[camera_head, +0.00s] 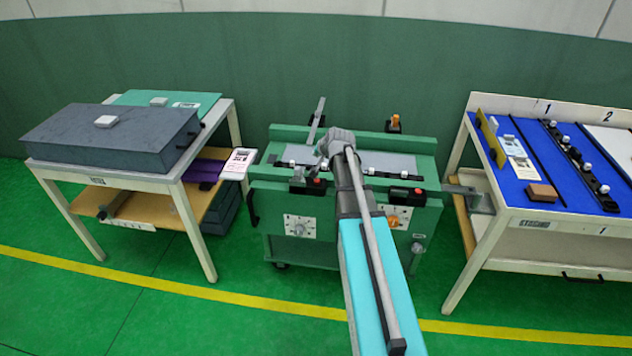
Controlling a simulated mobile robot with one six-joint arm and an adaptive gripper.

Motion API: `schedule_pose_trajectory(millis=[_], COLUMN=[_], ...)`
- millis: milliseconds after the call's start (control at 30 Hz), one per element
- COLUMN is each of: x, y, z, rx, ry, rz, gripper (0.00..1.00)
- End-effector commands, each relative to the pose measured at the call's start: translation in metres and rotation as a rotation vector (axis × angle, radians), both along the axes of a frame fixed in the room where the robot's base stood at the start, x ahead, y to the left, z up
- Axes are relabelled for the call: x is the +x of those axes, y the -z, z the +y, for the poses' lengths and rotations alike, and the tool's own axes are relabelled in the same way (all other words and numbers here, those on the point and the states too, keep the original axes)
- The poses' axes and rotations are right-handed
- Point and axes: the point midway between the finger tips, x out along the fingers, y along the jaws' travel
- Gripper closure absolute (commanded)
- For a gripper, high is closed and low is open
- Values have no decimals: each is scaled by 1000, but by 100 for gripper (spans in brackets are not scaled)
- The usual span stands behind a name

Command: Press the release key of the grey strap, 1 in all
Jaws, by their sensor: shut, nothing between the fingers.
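The green bench unit (425,145) in the middle has a grey plate on top. A grey strap (317,120) stands raised and tilted at its back left. At the front edge sit two black latches, the left one with a red key (317,182) and the right one with a red key (418,191). I cannot tell which latch belongs to the strap. My gripper (322,164) is over the left part of the unit, close behind the left latch, shut and empty. Its fingers are small and partly hidden by my wrist, and I cannot tell whether they touch anything.
An orange knob (395,122) stands at the unit's back right. Dials are on its front. A left table (150,178) holds a dark grey case (105,138). A right table (500,205) holds a blue panel (540,150) with clips and a brown block (541,192). Green floor is clear in front.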

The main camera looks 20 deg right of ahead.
Motion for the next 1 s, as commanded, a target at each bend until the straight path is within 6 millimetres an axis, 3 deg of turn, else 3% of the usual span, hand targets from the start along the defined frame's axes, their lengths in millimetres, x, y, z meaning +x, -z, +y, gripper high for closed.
schedule_pose_trajectory(millis=[367, 1000], x=[0, 0], y=[15, 67], z=[1, 2], rx=[-1, 0], ry=[-2, -3], rz=[1, 1], gripper=[100, 100])
